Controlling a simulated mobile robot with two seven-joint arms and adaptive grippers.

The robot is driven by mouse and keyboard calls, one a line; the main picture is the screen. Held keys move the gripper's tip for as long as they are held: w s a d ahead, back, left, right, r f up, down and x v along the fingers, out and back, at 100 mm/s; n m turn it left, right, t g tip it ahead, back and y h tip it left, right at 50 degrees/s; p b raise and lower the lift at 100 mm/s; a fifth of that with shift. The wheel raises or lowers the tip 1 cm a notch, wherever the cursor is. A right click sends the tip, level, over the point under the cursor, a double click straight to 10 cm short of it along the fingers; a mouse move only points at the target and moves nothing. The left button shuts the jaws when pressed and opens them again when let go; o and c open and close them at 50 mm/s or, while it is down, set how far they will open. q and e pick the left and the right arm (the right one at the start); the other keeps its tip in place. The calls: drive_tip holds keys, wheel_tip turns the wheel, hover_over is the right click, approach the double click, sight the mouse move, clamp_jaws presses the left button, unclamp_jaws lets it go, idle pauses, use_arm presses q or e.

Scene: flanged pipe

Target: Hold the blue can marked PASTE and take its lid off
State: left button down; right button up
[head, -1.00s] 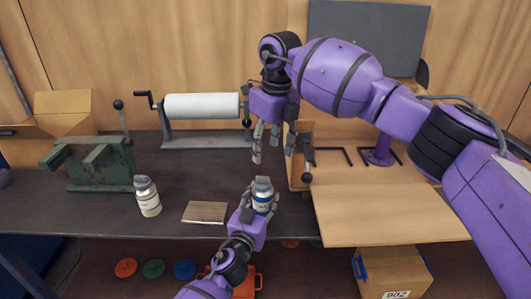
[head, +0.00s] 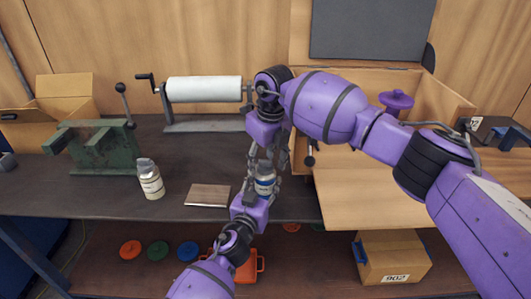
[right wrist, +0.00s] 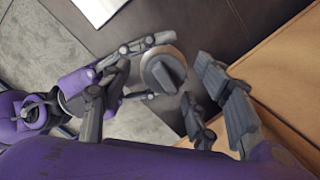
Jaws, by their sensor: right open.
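In the head view the fingers partly hide the lid, and the can's marking is too small to read.
A cream bottle (head: 151,181) with a grey cap and a brown board (head: 208,195) are on the bench at left. A green vise (head: 105,147) and a white roll (head: 204,90) stand behind. An open wooden box (head: 445,97) is at right.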

sight(264, 162)
drive_tip(key=shift+f, duration=0.15)
drive_tip(key=shift+c, duration=0.4)
drive_tip(key=c, duration=1.3)
drive_tip(key=shift+o, duration=0.2)
drive_tip(key=shift+r, duration=1.1)
drive_tip(key=shift+r, duration=2)
use_arm(q)
drive_tip(key=c, duration=0.8)
unclamp_jaws()
